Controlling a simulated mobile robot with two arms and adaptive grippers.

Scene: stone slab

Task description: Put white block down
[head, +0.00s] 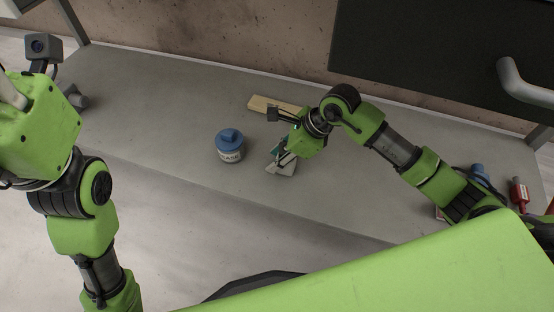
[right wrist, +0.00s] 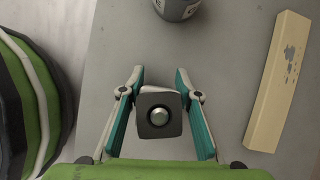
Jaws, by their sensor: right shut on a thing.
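My right gripper (head: 281,162) is low over the grey slab, right of the blue-lidded jar. The block's pale side also shows in the head view (head: 284,168), partly hidden by the fingers. I cannot tell whether its underside touches the slab.
The jar (head: 230,147) stands close left of the right gripper. A pale wooden bar (head: 270,104) lies behind it, right in the right wrist view (right wrist: 278,82). Blue (head: 479,173) and red (head: 519,194) items are at far right. The slab (head: 150,110) is clear left of the jar.

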